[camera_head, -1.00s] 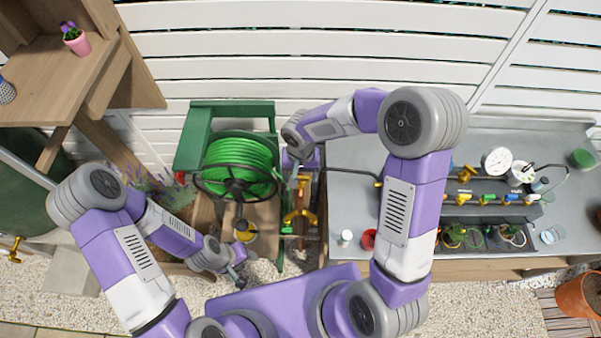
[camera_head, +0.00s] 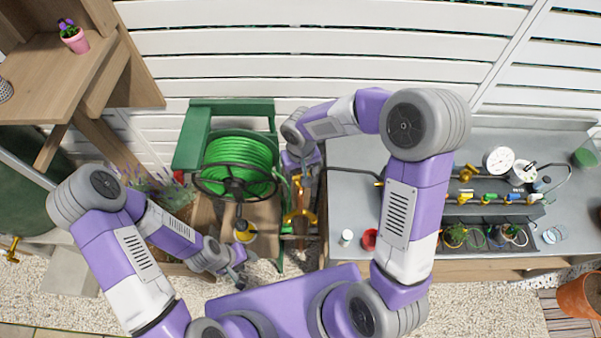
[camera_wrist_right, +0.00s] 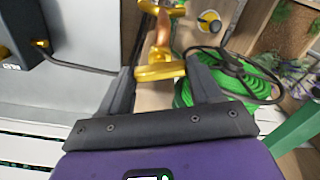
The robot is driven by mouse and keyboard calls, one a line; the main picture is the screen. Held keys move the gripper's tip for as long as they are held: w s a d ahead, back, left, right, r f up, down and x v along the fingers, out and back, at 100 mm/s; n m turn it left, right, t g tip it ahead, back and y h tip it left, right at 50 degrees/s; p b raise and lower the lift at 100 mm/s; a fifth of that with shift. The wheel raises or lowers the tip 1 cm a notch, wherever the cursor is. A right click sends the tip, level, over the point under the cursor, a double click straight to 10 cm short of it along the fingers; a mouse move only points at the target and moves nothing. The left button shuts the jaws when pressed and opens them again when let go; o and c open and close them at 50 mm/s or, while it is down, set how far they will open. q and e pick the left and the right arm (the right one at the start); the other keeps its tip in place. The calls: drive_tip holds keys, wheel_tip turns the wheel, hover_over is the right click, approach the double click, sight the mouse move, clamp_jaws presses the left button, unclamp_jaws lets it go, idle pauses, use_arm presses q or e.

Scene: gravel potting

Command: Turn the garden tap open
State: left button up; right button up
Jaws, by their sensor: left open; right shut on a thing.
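The brass-yellow garden tap (camera_head: 300,214) stands on a post beside the green hose reel in the head view. My right gripper (camera_head: 304,184) reaches down to it from behind, partly hidden by its own wrist. In the right wrist view, the fingers of my right gripper (camera_wrist_right: 162,82) are shut on the tap's yellow handle (camera_wrist_right: 160,72), one on each side. The tap's body and copper pipe (camera_wrist_right: 163,34) show beyond the handle. My left gripper (camera_head: 238,277) is open and empty, low over the gravel, away from the tap.
The green hose reel (camera_head: 238,165) stands close left of the tap. A metal bench (camera_head: 350,205) with a red cup (camera_head: 370,239) and a valve manifold (camera_head: 490,199) is to the right. A white slatted fence (camera_head: 330,45) closes the back. A wooden shelf unit (camera_head: 60,85) stands far left.

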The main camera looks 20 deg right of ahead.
drive_tip(key=n, duration=0.2)
drive_tip(key=shift+n, duration=0.4)
drive_tip(key=n, duration=0.3)
drive_tip(key=shift+r+n, duration=0.1)
drive_tip(key=shift+n, duration=0.2)
drive_tip(key=n, duration=0.3)
drive_tip(key=shift+n, duration=0.3)
drive_tip(key=shift+n+p, duration=0.35)
drive_tip(key=shift+n, duration=1.55)
drive_tip(key=o, duration=1.1)
drive_tip(key=shift+c, duration=0.2)
